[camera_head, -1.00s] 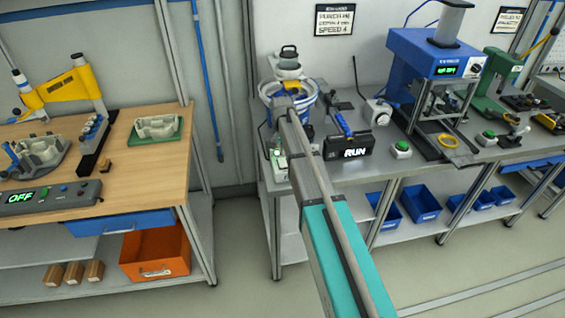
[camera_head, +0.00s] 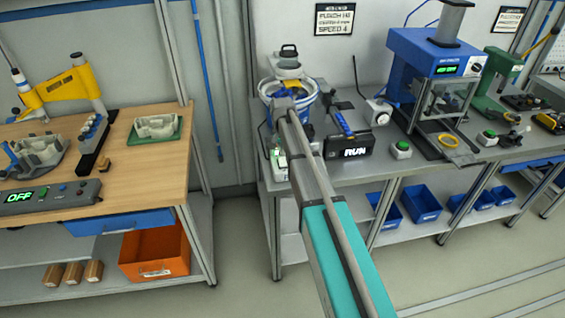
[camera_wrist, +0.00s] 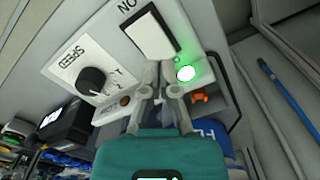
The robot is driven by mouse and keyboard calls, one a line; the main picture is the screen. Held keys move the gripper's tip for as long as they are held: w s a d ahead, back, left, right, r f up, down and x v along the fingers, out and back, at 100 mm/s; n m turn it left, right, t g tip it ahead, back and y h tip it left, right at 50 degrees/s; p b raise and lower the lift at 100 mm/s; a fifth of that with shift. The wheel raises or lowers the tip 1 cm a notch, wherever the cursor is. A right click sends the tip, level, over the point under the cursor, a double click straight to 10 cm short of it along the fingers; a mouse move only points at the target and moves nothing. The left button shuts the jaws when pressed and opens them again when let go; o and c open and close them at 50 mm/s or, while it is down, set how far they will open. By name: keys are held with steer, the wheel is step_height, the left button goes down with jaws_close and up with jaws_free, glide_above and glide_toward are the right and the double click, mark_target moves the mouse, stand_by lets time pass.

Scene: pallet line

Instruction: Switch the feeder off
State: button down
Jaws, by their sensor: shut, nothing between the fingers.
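In the wrist view the feeder's grey control panel (camera_wrist: 205,30) fills the upper part. It carries a white rocker switch (camera_wrist: 152,36) in a black frame with "ON" above it, a lit green lamp (camera_wrist: 186,73) and a black speed knob (camera_wrist: 91,80) on a white plate. My gripper (camera_wrist: 159,70) is shut and empty, its fingertips just below the rocker's lower end; I cannot tell whether they touch it. In the head view the feeder bowl (camera_head: 273,88) stands at the back of the grey bench, and my arm hides the gripper and much of the panel.
A black box reading RUN (camera_head: 365,152) stands right of the feeder, with a green button (camera_head: 402,147) beside it. A blue press (camera_head: 432,58) stands further right. The wooden bench (camera_head: 125,180) at left holds a unit reading OFF (camera_head: 70,197). The floor between the benches is clear.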

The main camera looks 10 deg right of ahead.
mark_target(282, 159)
steer(key=shift+f+b, duration=1.05)
stand_by(0.9)
steer(key=shift+r, duration=0.15)
steer(key=shift+r+p, duration=3.4)
steer(key=shift+p, duration=0.15)
steer(key=s+n, duration=0.6)
steer(key=s, duration=2.3)
